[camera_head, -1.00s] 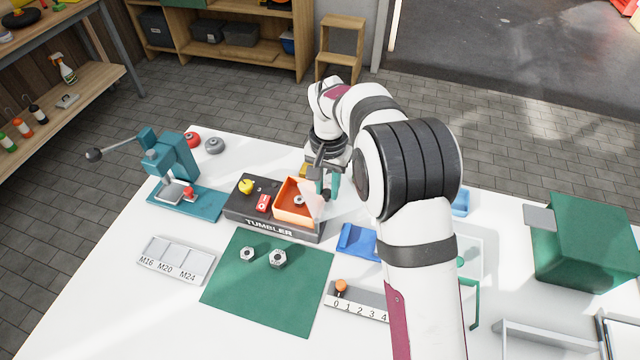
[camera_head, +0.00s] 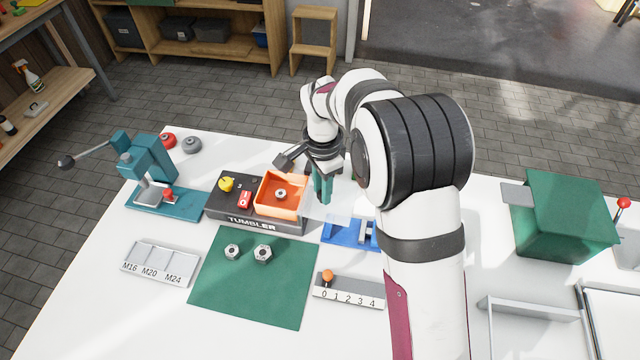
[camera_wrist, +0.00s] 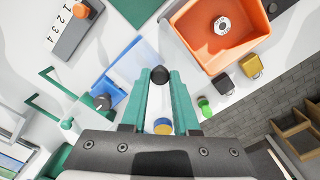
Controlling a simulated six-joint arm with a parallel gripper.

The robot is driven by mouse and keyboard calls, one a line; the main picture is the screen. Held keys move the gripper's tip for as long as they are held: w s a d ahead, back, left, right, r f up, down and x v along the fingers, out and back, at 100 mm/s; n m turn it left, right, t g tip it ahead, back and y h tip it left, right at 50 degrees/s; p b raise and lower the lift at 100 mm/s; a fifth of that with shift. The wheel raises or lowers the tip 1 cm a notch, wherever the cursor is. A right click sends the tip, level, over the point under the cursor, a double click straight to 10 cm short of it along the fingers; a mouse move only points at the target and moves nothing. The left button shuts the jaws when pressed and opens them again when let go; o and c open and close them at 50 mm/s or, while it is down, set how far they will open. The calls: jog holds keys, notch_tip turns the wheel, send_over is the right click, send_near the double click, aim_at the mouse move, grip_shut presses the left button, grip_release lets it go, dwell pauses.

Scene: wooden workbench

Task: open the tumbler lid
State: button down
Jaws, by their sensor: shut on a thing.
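The tumbler (camera_head: 245,215) is a dark box with a yellow knob, a red switch and an open orange bin (camera_head: 262,207). A nut (camera_head: 281,194) lies in the bin, also seen in the wrist view (camera_wrist: 222,25). The clear tumbler lid (camera_head: 330,210) is swung out to the right of the bin, leaving its top uncovered; it is a faint pane in the wrist view (camera_wrist: 140,62). My gripper (camera_head: 322,198) is right of the bin. In the wrist view its green fingers (camera_wrist: 161,82) are shut on a black knob (camera_wrist: 159,74) at the lid's edge.
A blue fixture (camera_head: 345,233) stands just right and in front of the lid. A numbered rail (camera_head: 345,292) and a green mat (camera_head: 250,290) with two nuts lie in front. A teal press (camera_head: 150,165) stands left.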

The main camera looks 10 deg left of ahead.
jog(key=shift+s+d, duration=0.1)
dwell(0.3)
jog(key=c, duration=0.7)
grip_release()
jog(key=shift+o, duration=0.2)
notch_tip(320, 180, up, 16)
jog(key=shift+f, duration=0.1)
